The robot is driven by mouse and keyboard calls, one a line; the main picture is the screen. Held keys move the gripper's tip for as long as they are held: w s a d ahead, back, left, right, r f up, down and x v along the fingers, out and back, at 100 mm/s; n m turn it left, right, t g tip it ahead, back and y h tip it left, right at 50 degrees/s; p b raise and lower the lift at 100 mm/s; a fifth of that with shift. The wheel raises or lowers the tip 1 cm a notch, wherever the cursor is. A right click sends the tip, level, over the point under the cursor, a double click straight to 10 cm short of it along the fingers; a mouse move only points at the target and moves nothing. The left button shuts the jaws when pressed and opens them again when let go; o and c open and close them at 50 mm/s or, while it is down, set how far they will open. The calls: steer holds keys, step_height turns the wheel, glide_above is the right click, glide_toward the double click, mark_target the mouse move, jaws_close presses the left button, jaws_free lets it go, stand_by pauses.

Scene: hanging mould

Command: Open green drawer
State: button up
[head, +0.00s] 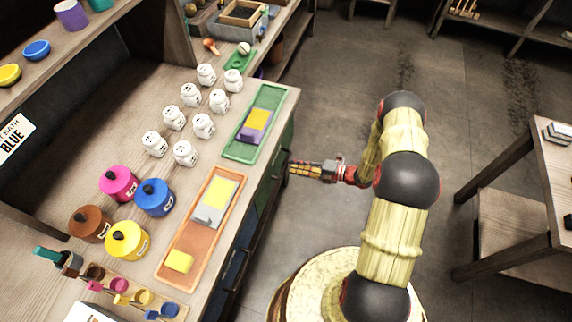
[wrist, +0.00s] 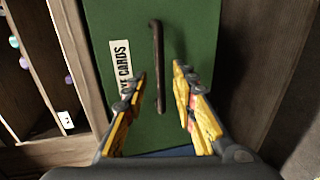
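In the head view my gripper (head: 305,169) is beside the workbench's right side, below the top. The green drawer is barely visible there.
The workbench top (head: 88,163) holds a green tray (head: 281,112), an orange tray (head: 172,262), several white jars (head: 174,118) and coloured pots (head: 154,197). A side table (head: 512,220) stands at the right. Floor (head: 330,95) between them is clear beyond my arm.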

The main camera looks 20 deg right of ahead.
mark_target(286, 163)
steer(key=shift+b+x, duration=0.4)
steer(key=shift+x, duration=1.95)
steer(key=c, duration=0.4)
jaws_close()
